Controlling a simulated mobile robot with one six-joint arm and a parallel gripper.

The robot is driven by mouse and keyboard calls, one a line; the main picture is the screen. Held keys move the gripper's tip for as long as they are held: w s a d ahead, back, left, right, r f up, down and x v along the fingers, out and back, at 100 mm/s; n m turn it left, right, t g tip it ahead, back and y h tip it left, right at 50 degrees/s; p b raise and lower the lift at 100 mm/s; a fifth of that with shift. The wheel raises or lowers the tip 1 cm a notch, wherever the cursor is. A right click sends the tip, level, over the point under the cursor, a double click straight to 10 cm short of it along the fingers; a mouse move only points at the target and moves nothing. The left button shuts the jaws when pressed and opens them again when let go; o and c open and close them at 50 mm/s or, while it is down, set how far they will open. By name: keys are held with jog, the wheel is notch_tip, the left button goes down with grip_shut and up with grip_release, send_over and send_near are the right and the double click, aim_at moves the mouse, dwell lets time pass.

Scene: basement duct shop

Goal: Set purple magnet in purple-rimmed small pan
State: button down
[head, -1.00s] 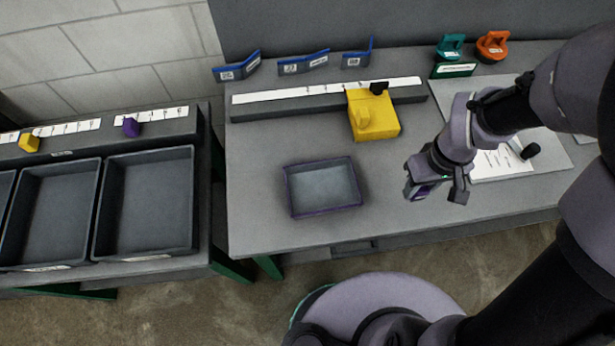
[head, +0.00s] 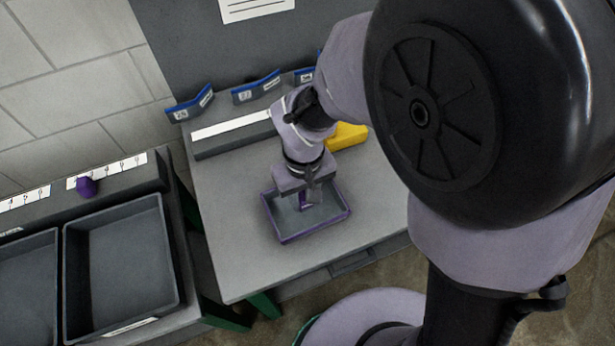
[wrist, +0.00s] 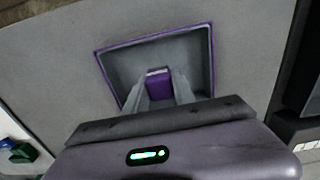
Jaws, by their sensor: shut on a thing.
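The purple-rimmed small pan (head: 283,238) is a shallow grey tray lying on the grey workbench in the head view. It also shows in the wrist view (wrist: 120,72), with its purple rim framing the fingers. My gripper (head: 306,203) points down over the inside of the pan. It is shut on the purple magnet (wrist: 158,86), which shows between the two grey fingers. In the head view, a bit of purple (head: 306,207) shows at the fingertips. I cannot tell whether the magnet touches the pan floor.
A yellow block (head: 347,137) sits behind my gripper, beside a long grey ledge (head: 232,137) with a white strip. Blue label holders (head: 256,88) stand at the back. Dark bins (head: 120,258) and another purple piece (head: 86,186) are on the left bench.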

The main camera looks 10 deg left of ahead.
aim_at(304, 194)
jog(key=shift+f+b, duration=0.5)
jog(key=shift+f, duration=0.85)
jog(key=c, duration=1.1)
grip_release()
jog(key=shift+o, duration=0.2)
notch_tip(304, 194, up, 12)
jog(key=p, duration=0.5)
jog(key=shift+r+p, duration=0.1)
jog(key=shift+p, duration=0.3)
jog(key=shift+d+r, duration=0.2)
jog(key=shift+r, duration=0.15)
jog(key=s+d+r+m+t+y, duration=0.1)
jog(key=s+d+r+m+t, duration=0.2)
jog(key=d+r+m, duration=0.2)
jog(key=s+d+r+m+t+y, duration=0.1)
jog(key=s+d+r+m, duration=0.3)
jog(key=d, duration=0.7)
notch_tip(304, 194, up, 4)
jog(key=shift+r+m+t, duration=0.2)
jog(key=shift+m+t, duration=0.7)
jog(key=shift+m, duration=0.2)
